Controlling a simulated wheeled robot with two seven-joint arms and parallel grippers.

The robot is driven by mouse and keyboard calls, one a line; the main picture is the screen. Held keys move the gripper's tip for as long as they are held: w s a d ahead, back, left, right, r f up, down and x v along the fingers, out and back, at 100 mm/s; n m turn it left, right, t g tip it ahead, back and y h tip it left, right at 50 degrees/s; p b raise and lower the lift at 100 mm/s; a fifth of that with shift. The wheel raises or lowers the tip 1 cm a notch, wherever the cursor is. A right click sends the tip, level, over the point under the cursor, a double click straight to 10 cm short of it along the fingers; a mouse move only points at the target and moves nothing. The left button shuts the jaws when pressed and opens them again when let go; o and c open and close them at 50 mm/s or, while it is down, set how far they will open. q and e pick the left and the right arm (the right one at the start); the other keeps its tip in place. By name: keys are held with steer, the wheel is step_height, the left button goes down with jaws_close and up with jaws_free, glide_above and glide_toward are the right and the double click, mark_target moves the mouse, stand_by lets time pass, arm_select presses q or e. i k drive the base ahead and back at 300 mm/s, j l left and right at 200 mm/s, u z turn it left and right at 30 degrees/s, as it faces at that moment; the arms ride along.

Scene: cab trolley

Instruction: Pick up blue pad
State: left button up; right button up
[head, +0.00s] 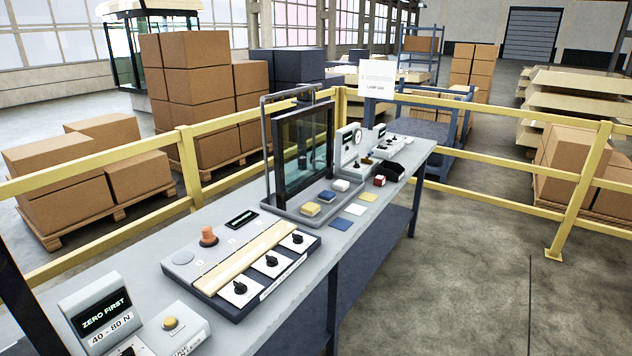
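A blue pad (327,196) lies on the grey tray (279,213) at the foot of an upright framed glass panel (303,150) on the long bench. A yellow pad (310,209) lies nearer to me beside it, and a white pad (341,185) lies just beyond it. In front of the tray, flat squares lie on the bench top: a blue square (338,224), a white square (355,209) and a yellow square (369,197). Neither of my grippers shows in the head view.
A control panel (240,262) with knobs and an orange button is on the near bench, with a "ZERO FIRST" display (103,308) closer. A small red block (379,181) and gauges (352,143) stand beyond the tray. A yellow railing (120,155) runs behind; floor at right is open.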

mark_target(326, 196)
steer(key=i+l+u, duration=0.8)
steer(key=l, duration=0.45)
steer(key=i+l+u, duration=0.4)
steer(key=l, duration=0.4)
steer(key=i+l+u, duration=0.2)
steer(key=l+u, duration=0.2)
steer(key=l, duration=0.5)
steer(key=i+l+u, duration=0.1)
steer(key=l+u, duration=0.3)
steer(key=l, duration=0.5)
steer(key=k+l+u, duration=0.1)
steer(key=l+u, duration=0.3)
steer(key=l, duration=0.5)
